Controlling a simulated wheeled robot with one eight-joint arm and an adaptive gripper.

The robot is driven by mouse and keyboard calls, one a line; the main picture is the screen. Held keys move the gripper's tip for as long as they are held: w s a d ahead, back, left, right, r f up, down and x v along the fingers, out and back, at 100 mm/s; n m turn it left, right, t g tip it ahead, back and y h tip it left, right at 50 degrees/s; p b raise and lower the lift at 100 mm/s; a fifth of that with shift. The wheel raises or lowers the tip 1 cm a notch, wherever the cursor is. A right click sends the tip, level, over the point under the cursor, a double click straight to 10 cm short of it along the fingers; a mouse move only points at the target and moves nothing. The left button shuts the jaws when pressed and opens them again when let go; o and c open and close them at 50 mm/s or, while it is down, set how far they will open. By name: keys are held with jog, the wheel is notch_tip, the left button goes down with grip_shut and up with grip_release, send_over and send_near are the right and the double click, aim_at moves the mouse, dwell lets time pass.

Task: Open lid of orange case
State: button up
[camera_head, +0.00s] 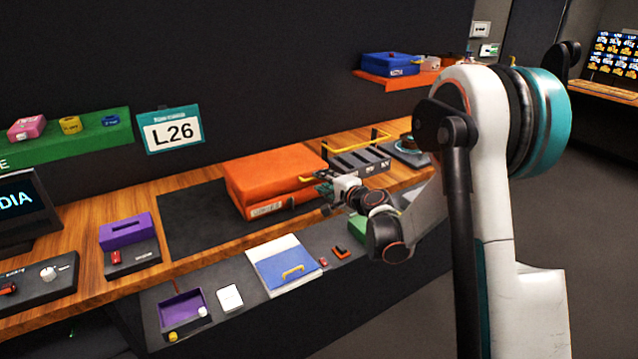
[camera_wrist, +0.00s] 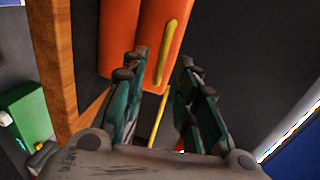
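The orange case (camera_head: 270,180) sits on a dark mat on the wooden counter, with its lid down. A pale label is on its front face. My gripper (camera_head: 322,187) is at the case's right end, and its fingers partly hide that end. In the wrist view the case (camera_wrist: 119,40) lies ahead of the fingers, with a dark seam along it and a yellow strip (camera_wrist: 171,48) on its side. My gripper (camera_wrist: 167,70) is open there, its two green-padded fingers apart with nothing between the tips. I cannot tell whether a finger touches the case.
A black slotted rack (camera_head: 358,163) with a yellow bar stands behind the gripper. A purple box (camera_head: 126,231) and a purple tray (camera_head: 181,308) are at left.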

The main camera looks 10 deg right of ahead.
jog(key=shift+b+x, duration=0.3)
jog(key=shift+x, duration=1.25)
grip_shut()
jog(key=shift+r, duration=0.1)
